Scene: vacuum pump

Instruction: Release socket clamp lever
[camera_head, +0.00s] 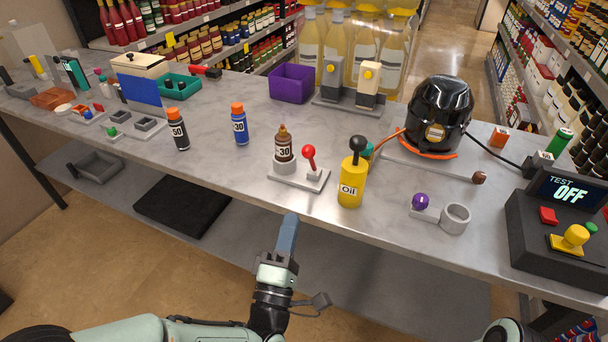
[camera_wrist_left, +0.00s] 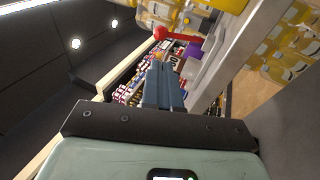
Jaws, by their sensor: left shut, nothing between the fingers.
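A red-knobbed lever (camera_head: 309,158) stands up on a small grey plate (camera_head: 312,182) near the table's front edge. On the same plate, a socket (camera_head: 284,167) holds a brown bottle (camera_head: 284,143) labelled 30, upright. My left gripper (camera_head: 289,222) is shut and empty, in front of the table edge and apart from the lever. In the left wrist view its blue-grey fingers (camera_wrist_left: 163,75) point toward the red knob (camera_wrist_left: 160,33). Only a part of my right arm shows at the bottom right; its gripper is out of view.
A yellow oil can (camera_head: 351,188) stands right of the plate. Further right are a purple knob (camera_head: 420,202) beside an empty ring (camera_head: 455,218), a black pump (camera_head: 440,112) and a test box (camera_head: 555,235). Blue (camera_head: 240,128) and black (camera_head: 177,130) bottles stand left.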

